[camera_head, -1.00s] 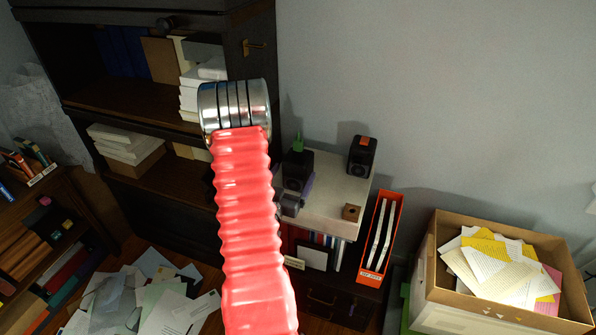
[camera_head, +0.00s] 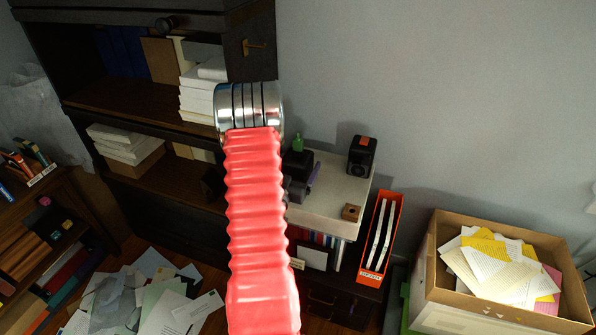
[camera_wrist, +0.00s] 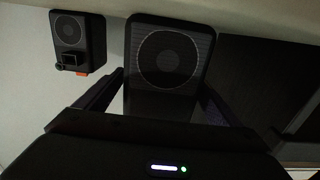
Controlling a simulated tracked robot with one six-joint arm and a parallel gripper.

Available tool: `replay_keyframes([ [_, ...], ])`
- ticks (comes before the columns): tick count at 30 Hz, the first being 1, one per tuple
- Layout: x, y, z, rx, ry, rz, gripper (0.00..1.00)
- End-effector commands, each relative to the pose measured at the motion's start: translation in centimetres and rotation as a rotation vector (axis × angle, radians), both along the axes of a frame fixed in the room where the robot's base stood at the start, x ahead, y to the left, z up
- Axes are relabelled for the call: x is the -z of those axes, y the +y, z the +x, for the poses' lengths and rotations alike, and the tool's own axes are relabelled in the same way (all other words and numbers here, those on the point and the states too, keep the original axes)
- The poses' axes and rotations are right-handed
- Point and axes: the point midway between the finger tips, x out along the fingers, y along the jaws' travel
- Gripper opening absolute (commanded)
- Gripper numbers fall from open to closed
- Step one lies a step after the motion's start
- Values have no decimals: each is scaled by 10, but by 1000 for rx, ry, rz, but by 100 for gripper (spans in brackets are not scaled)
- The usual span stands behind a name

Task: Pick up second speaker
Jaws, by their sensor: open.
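A black speaker with an orange patch on top (camera_head: 361,157) stands at the back of the white cabinet top; it also shows at the upper left of the wrist view (camera_wrist: 77,42). Another black speaker with a green piece on top (camera_head: 296,162) stands to its left, partly hidden by my red arm. In the wrist view this speaker (camera_wrist: 168,62) fills the middle, its round grille facing me. My gripper (camera_head: 303,190) is open in front of it. In the wrist view the fingers of my gripper (camera_wrist: 158,98) reach along both sides of its lower part; contact cannot be told.
A small wooden box (camera_head: 351,212) sits at the front of the white cabinet top (camera_head: 335,185). An orange file holder (camera_head: 374,275) stands right of it, then a cardboard box of papers (camera_head: 432,275). A dark bookcase (camera_head: 150,205) rises close on the left. Papers litter the floor.

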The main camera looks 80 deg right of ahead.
Motion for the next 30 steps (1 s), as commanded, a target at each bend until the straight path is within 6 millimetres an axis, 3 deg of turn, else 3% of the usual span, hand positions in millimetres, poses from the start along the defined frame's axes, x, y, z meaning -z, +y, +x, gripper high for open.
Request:
replay_keyframes([
  [12, 0, 1, 0, 0, 0, 1, 88],
  [30, 0, 1, 0, 0, 0, 1, 47],
])
